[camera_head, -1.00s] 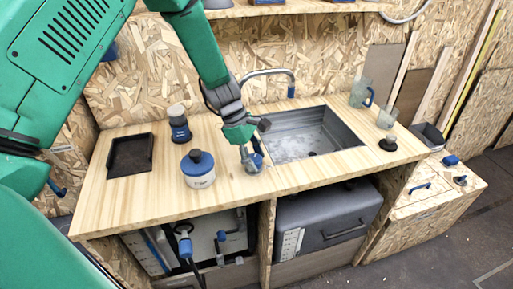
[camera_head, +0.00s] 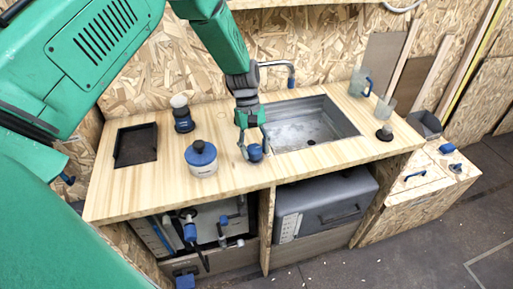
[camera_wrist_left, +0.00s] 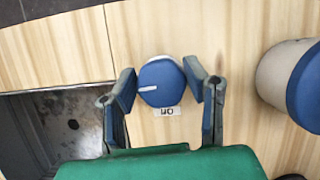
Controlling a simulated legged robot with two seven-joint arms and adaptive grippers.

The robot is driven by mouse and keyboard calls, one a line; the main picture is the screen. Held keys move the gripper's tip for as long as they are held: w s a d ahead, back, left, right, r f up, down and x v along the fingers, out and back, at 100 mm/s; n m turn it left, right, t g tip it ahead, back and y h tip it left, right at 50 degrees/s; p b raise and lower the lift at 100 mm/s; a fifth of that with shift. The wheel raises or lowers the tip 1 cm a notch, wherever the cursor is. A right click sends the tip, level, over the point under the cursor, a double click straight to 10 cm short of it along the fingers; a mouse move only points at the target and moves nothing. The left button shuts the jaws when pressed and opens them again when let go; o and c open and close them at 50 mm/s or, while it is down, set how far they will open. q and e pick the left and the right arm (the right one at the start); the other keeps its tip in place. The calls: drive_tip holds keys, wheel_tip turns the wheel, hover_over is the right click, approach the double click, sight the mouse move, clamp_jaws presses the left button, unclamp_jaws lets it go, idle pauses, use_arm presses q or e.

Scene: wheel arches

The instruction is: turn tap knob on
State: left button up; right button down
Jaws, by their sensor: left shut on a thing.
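The blue tap knob (camera_head: 255,153) is on the wooden counter, just left of the sink's front corner. In the left wrist view the round knob (camera_wrist_left: 160,84) has a white line pointing left, and a small white label beside it reads "ON", upside down. My left gripper (camera_head: 252,145) reaches down over the knob, one finger on each side. In the left wrist view my left gripper (camera_wrist_left: 160,77) is shut on the knob. The tap spout (camera_head: 276,66) curves behind the arm at the back of the sink. My right gripper is not in view.
A white pot with a blue lid (camera_head: 201,160) stands close left of the gripper. A blue-based jar (camera_head: 182,116) and black tray (camera_head: 136,146) are further left. The grey sink (camera_head: 309,143) is to the right. Glass jugs (camera_head: 361,82) stand at the back right.

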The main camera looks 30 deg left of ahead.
use_arm(q)
drive_tip(key=shift+w+a+m, duration=0.2)
drive_tip(key=shift+m, duration=0.4)
drive_tip(key=o, duration=1)
drive_tip(key=shift+o, duration=0.7)
drive_tip(key=shift+w+a+f, duration=0.1)
drive_tip(key=shift+f, duration=0.05)
drive_tip(key=v, duration=1.2)
drive_tip(key=shift+w, duration=0.2)
drive_tip(key=shift+f, duration=0.1)
